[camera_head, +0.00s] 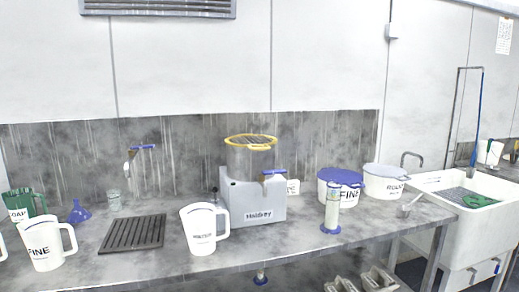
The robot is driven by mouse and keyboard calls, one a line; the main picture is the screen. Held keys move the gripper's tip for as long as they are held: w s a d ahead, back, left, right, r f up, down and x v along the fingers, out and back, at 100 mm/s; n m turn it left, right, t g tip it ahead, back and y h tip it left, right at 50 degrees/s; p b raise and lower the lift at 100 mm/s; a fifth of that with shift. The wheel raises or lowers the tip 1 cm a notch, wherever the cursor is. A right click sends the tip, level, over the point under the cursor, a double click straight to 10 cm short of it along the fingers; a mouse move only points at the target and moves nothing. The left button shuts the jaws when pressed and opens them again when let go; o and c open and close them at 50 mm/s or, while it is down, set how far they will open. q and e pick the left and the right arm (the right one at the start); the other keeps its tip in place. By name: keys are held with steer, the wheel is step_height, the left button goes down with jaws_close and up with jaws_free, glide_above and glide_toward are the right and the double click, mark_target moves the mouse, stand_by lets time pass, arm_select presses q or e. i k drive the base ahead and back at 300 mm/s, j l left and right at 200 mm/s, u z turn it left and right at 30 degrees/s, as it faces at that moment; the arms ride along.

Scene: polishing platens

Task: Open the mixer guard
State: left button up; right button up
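The mixer (255,201) stands on the bench in the middle of the head view, a light grey block with dark lettering and a clear bowl (250,162) on top. The mixer guard (251,141) is a yellow ring with a dark grille and lies flat over the bowl's mouth, so it looks closed. A blue-handled tap or lever (273,173) shows at the bowl's front right side. Neither of my grippers is in view.
A white jug (201,230) stands just front left of the mixer. A slatted drain grate (134,234) and another white jug (44,245) are farther left. A blue-lidded tub (340,187) and a clear cylinder (332,207) stand to the right. A sink (466,222) is far right.

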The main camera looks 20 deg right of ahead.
mark_target(265, 145)
steer(key=i+l, duration=0.95)
